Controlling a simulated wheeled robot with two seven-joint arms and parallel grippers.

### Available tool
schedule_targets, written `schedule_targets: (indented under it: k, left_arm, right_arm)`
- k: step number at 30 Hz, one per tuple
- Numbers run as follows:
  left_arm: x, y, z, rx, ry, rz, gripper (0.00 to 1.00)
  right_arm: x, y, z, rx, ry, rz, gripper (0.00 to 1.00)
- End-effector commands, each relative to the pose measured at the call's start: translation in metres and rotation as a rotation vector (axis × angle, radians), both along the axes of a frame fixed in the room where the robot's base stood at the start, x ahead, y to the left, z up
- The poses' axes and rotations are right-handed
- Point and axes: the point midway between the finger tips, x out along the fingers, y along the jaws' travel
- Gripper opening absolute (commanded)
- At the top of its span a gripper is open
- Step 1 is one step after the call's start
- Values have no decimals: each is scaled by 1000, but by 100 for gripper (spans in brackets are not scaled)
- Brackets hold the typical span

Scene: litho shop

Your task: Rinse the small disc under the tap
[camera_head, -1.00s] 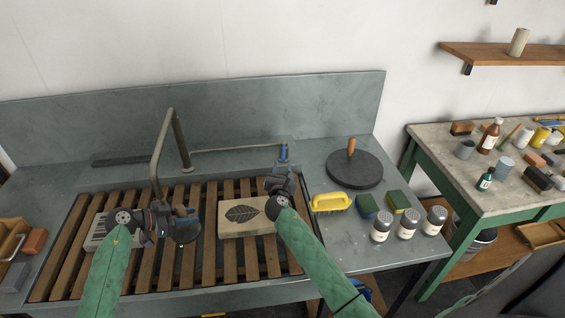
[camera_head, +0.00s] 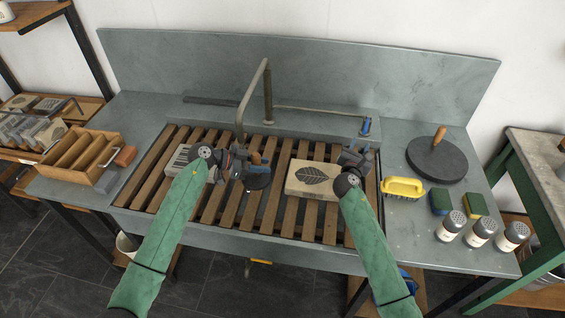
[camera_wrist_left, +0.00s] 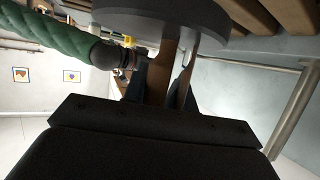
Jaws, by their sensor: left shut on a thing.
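My left gripper (camera_head: 248,166) is shut on the wooden handle (camera_wrist_left: 162,75) of the small disc. The small dark disc (camera_head: 258,180) is held above the slatted rack, just right of and in front of the tap's spout end. It also fills the top of the left wrist view (camera_wrist_left: 160,18). The bent grey tap pipe (camera_head: 254,90) rises behind it; I see no water. My right gripper (camera_head: 357,152) is just in front of the blue tap lever (camera_head: 366,126). Its fingers are too small and dark to read, and contact with the lever is unclear.
A stone with a leaf drawing (camera_head: 314,180) lies on the wooden slats (camera_head: 215,205) between my arms. A grey slotted block (camera_head: 180,160) is partly behind my left arm. A large disc (camera_head: 437,160), yellow brush (camera_head: 403,187), sponges and shakers stand at right.

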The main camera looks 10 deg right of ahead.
Motion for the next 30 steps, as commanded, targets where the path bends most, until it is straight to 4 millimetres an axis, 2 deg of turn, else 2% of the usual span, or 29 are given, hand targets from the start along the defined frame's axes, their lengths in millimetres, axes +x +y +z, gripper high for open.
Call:
schedule_targets:
  k: [8, 13, 17, 20, 25, 30]
  left_arm:
    - [0, 0, 2, -2, -2, 0, 0]
    - [0, 0, 2, -2, -2, 0, 0]
    - [0, 0, 2, -2, -2, 0, 0]
    - [0, 0, 2, -2, -2, 0, 0]
    - [0, 0, 2, -2, -2, 0, 0]
    - [0, 0, 2, -2, -2, 0, 0]
  right_arm:
    - [0, 0, 0, 0, 0, 0, 35]
    - [0, 0, 0, 0, 0, 0, 2]
    - [2, 0, 4, 0, -5, 0, 0]
    - [9, 4, 13, 8, -19, 2, 0]
    - [26, 33, 24, 36, -37, 20, 0]
    - [45, 72, 18, 43, -39, 12, 0]
